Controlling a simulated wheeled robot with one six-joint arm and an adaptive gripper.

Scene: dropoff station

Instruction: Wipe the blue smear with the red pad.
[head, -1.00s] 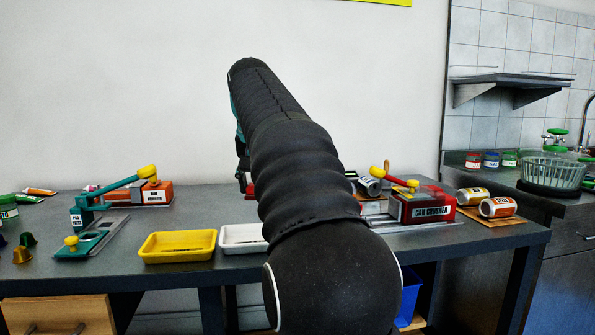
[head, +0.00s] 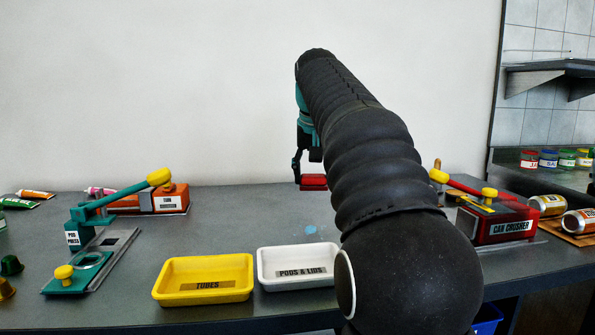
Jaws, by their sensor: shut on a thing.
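The blue smear (head: 311,230) is a small light-blue patch on the grey table, just behind the white tray. The red pad (head: 314,182) is held in my gripper (head: 308,172), above and behind the smear in the head view. My gripper is shut on the pad. My arm hides part of the gripper's right side. Whether the pad touches the table cannot be told, but it is apart from the smear.
A yellow tray (head: 203,279) and a white tray (head: 298,267) stand at the front edge. A teal pod press (head: 95,240) and an orange tube wringer (head: 150,199) are at left. A red can crusher (head: 497,220) is at right. The table's middle back is clear.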

